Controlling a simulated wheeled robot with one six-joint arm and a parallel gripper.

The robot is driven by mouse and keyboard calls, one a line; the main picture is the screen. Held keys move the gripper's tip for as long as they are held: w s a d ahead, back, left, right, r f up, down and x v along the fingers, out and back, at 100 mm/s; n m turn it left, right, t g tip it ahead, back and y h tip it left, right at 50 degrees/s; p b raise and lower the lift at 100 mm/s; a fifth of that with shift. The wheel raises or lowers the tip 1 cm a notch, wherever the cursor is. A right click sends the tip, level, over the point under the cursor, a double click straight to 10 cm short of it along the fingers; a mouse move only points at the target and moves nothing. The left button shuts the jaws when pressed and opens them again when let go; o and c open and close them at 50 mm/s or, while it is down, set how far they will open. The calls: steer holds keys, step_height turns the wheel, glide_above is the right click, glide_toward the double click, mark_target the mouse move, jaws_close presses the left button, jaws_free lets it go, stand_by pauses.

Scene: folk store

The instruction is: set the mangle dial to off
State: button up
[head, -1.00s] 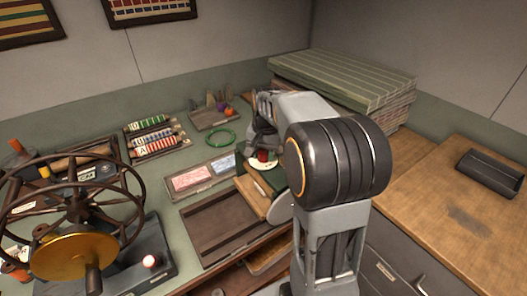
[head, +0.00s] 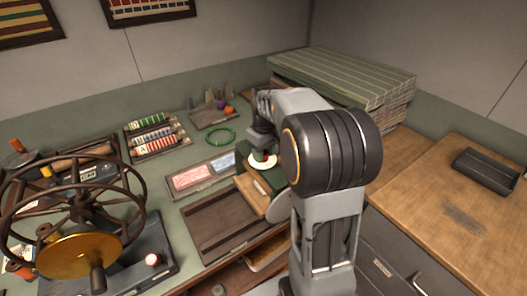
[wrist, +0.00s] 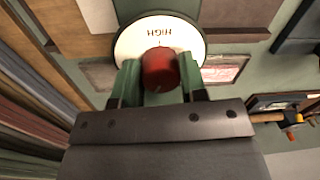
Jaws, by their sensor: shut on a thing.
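The mangle dial is a red knob (wrist: 160,70) on a round white face (wrist: 128,42) in the wrist view. The word HIGH reads upside down at the face's far side; other markings are hidden by my gripper. In the head view the white face (head: 262,161) sits on a dark green box (head: 287,168), with the red knob small and partly covered. My gripper (wrist: 158,84) has a finger on each side of the knob and is shut on it. I cannot tell which setting the knob points to.
A wooden block (head: 251,194) and a dark tray (head: 218,222) lie in front of the dial. A green ring (head: 220,136) and label cards (head: 192,176) lie to its left. Stacked striped cloth (head: 342,78) stands behind. A large spoked wheel (head: 75,200) is at far left.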

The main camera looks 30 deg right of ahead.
steer(key=n, duration=0.4)
steer(key=shift+n, duration=0.4)
stand_by(0.4)
steer(key=o, duration=0.9)
steer(key=shift+o, duration=0.2)
step_height(320, 180, up, 14)
steer(key=shift+w+d+p, duration=0.25)
steer(key=shift+d+p, duration=0.05)
steer(key=shift+p, duration=0.05)
steer(key=shift+f, duration=0.1)
